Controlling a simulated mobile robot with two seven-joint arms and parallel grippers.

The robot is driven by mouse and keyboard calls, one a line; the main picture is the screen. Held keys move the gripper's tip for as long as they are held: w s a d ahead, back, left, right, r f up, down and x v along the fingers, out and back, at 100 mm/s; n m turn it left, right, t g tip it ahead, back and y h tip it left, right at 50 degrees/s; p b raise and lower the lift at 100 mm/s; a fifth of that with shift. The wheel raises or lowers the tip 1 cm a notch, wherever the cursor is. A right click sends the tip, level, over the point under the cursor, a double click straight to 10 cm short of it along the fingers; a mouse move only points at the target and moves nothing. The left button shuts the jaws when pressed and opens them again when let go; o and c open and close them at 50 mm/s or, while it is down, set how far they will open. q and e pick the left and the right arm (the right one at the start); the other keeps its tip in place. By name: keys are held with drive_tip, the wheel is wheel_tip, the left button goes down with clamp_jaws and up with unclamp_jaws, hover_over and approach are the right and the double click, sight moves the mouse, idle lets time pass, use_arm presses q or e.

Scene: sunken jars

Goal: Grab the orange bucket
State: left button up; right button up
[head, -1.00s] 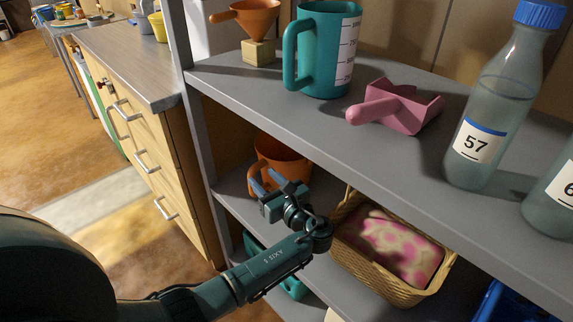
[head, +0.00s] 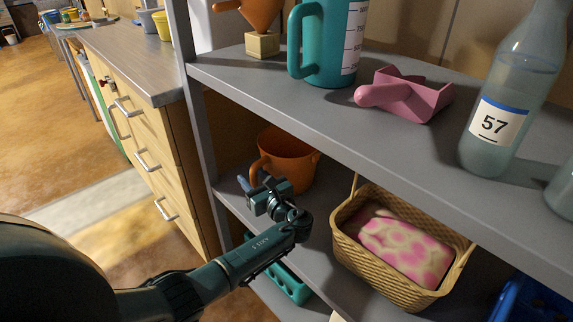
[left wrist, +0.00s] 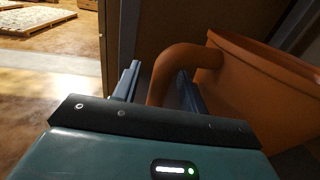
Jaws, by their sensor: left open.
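The orange bucket (head: 290,160) stands upright on the middle shelf, under the top shelf's edge, with its loop handle toward the left. In the left wrist view the bucket (left wrist: 255,85) fills the right side. Its handle (left wrist: 172,68) curves down between the two fingers. My left gripper (head: 257,187) is open at the bucket's near left side; in the wrist view the gripper (left wrist: 158,88) has one finger left of the handle and the other finger between the handle and the bucket wall. Whether a finger touches the handle, I cannot tell. My right gripper is not in view.
A wicker basket (head: 350,246) with a pink patterned bundle (head: 405,247) stands right of the bucket. The top shelf (head: 270,98) overhangs and holds a teal jug (head: 322,55), a pink scoop (head: 405,97) and bottle 57 (head: 497,125). A drawer cabinet (head: 160,150) stands at left.

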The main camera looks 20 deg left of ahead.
use_arm(q)
clamp_jaws()
idle(0.4)
